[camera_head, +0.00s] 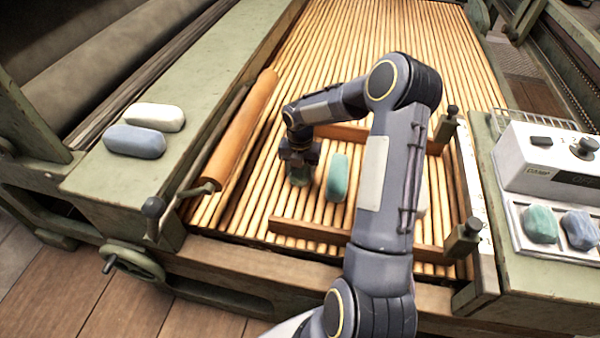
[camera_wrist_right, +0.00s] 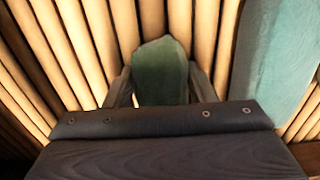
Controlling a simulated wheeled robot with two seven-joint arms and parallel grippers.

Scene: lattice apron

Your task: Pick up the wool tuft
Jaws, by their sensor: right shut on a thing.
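My right gripper (camera_head: 298,160) points down over the slatted lattice, its jaws shut on a dark green wool tuft (camera_head: 300,176). In the right wrist view the green tuft (camera_wrist_right: 160,72) sits between the two fingers of the gripper (camera_wrist_right: 160,85), with the slats close behind it. I cannot tell whether the tuft touches the slats. A teal tuft (camera_head: 337,178) lies on the slats just to the right, and it also shows at the right of the right wrist view (camera_wrist_right: 277,60). My left gripper is not in view.
Wooden bars (camera_head: 310,231) cross the slatted lattice (camera_head: 345,50) near and far of the tufts. An orange roller (camera_head: 240,130) runs along the left. White (camera_head: 155,117) and blue (camera_head: 134,141) tufts lie on the left ledge. A scale (camera_head: 550,165) at right bears green and blue tufts.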

